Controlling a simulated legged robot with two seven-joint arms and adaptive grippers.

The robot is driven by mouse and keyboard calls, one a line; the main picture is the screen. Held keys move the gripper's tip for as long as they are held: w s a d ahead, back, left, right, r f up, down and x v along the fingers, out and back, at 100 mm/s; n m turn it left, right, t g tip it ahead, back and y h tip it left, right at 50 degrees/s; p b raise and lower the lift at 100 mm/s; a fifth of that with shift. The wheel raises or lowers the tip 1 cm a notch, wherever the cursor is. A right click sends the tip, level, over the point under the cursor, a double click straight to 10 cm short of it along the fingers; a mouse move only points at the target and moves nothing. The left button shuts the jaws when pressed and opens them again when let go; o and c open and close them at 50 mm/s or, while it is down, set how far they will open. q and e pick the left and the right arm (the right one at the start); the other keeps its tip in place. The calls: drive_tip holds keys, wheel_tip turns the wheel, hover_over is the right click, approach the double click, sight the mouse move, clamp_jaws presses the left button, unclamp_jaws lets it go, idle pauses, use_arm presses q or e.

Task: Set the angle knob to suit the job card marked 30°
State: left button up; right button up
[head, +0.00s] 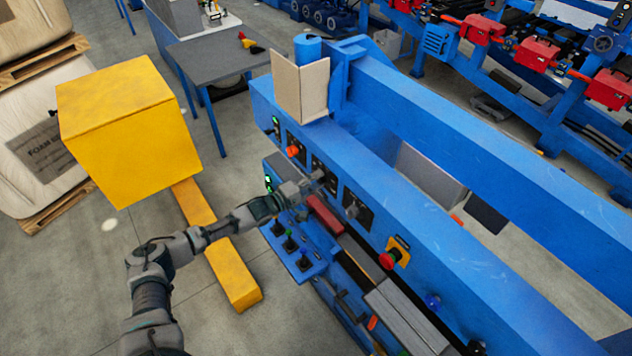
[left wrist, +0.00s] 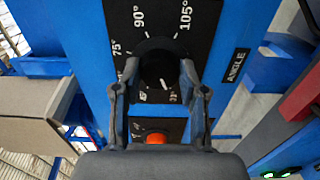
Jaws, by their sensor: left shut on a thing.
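My left gripper (head: 316,180) reaches the blue machine's (head: 385,150) front panel. In the left wrist view its two fingers (left wrist: 160,92) stand on either side of the black angle knob (left wrist: 158,65) and are shut on it. The dial plate (left wrist: 125,20) around the knob shows 75°, 90° and 105°, and beside it is the label ANGLE (left wrist: 237,65). A white mark shows on the knob's lower part, but its exact reading is unclear. A folded tan card (head: 302,88) stands on top of the machine; no 30° marking is legible. My right gripper is not in view.
An orange-red button (head: 292,151) is left of the gripper, another knob (head: 352,209) right of it, and a red stop button (head: 388,260) further right. Small levers (head: 290,243) stand on a shelf below. A yellow box (head: 125,125) stands left of the arm.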

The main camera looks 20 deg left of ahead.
use_arm(q)
drive_tip(key=shift+s+a+f, duration=0.1)
drive_tip(key=shift+f, duration=0.35)
drive_tip(key=o, duration=1.1)
drive_tip(key=shift+o, duration=0.2)
drive_tip(key=shift+a+r, duration=0.1)
drive_tip(key=v, duration=1.1)
drive_tip(key=shift+s+a, duration=0.15)
drive_tip(key=shift+a, duration=0.35)
drive_tip(key=shift+d, duration=0.1)
